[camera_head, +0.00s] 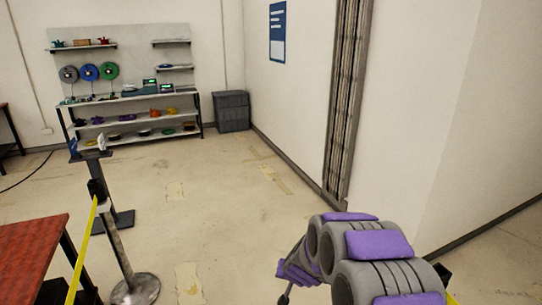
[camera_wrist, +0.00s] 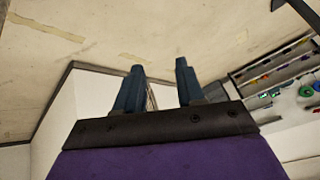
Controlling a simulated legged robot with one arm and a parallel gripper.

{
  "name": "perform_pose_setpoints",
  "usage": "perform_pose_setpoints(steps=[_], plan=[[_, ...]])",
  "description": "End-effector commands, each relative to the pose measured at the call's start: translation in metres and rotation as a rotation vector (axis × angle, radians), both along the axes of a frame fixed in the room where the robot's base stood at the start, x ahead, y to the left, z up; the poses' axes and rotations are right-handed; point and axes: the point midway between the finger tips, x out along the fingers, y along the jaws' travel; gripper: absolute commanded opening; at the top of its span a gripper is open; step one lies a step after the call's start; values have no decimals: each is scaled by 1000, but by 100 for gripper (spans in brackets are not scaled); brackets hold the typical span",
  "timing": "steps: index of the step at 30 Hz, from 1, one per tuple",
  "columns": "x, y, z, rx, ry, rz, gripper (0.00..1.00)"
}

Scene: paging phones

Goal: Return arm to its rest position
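My arm, grey with purple pads, shows at the lower right of the head view, folded near my body. My gripper (camera_wrist: 158,72) shows in the wrist view with two dark blue fingers standing apart. The space between the fingers is empty, with only floor and wall behind it. In the head view the gripper's fingertips cannot be made out. The wrist picture is turned over, with the floor at the top.
A shelf unit (camera_head: 135,97) with spools and small items stands at the far wall, beside a grey bin (camera_head: 232,111). A post (camera_head: 124,255) with a yellow belt and a red table (camera_head: 30,250) stand at the left. The middle floor is clear. A wall is close on the right.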

Motion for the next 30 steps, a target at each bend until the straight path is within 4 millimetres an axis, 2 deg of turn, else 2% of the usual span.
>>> perform_pose_setpoints(steps=[1, 6, 8, 14, 20, 24, 30], plan=[[-11, 3, 17, 16, 11, 26, 38], [-63, 14, 56, 54, 98, 122, 38], [-83, 15, 70, 59, 128, 151, 38], [-159, 10, 105, 55, 252, 233, 38], [-240, -9, 131, 12, 380, 280, 38], [-301, -29, 144, -33, 485, 287, 38], [-381, -60, 157, -105, 620, 263, 38]])
